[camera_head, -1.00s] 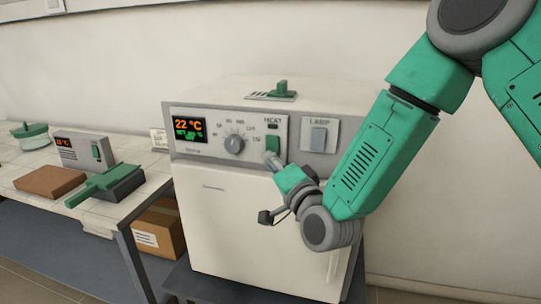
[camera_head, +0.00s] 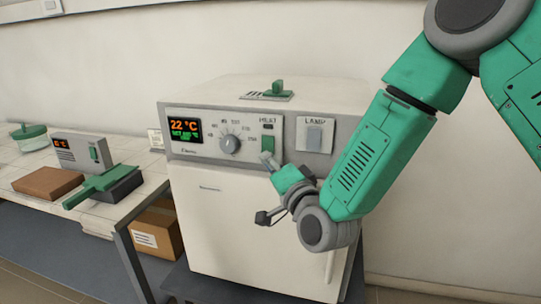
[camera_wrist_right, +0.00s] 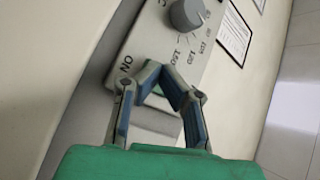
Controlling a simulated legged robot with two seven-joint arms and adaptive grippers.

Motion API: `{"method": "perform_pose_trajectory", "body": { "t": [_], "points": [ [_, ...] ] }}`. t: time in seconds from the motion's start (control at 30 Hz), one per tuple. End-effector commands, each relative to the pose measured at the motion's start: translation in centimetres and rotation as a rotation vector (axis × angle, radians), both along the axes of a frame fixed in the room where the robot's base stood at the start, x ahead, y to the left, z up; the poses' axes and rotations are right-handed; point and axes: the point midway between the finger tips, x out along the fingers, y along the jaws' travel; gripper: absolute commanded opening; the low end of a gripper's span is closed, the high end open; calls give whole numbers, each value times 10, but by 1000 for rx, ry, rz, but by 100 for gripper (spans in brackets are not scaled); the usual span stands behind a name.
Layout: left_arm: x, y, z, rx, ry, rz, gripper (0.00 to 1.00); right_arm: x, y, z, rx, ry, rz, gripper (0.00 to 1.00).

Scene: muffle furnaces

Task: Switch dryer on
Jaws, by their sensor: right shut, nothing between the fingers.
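The dryer is a white cabinet (camera_head: 235,225) with a grey control panel across its top front. Its display (camera_head: 184,130) is lit and reads 22 °C above a smaller green line. A grey knob (camera_head: 229,144) sits right of the display. The green heat switch (camera_head: 268,143) is under a small dark indicator (camera_head: 268,126). My right gripper (camera_head: 265,157) is shut and empty, its tip at the lower end of this switch; I cannot tell whether they touch. In the wrist view, the gripper fingers (camera_wrist_right: 158,72) meet in front of the panel, next to an "ON" mark. My left gripper is out of view.
A grey lamp switch (camera_head: 315,136) is right of the heat switch. A green-handled vent (camera_head: 277,91) is on top of the dryer. The left table (camera_head: 125,210) holds a brown block (camera_head: 48,182) and a small grey device (camera_head: 82,150). A cardboard box (camera_head: 157,230) is below.

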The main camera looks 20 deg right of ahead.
Motion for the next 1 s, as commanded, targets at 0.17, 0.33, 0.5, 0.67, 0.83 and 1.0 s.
{"method": "perform_pose_trajectory", "body": {
  "t": [0.17,0.33,0.5,0.67,0.83,1.0],
  "points": [
    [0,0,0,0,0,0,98,0,4,1,-3,-1,1,0],
    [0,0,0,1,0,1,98,4,6,3,-2,-2,1,0],
    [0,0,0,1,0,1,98,6,6,3,0,-1,0,0],
    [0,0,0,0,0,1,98,6,4,2,2,-1,1,0],
    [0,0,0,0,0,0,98,6,7,3,-1,-1,0,0],
    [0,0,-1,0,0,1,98,7,8,3,-2,-1,1,0]
  ]
}}
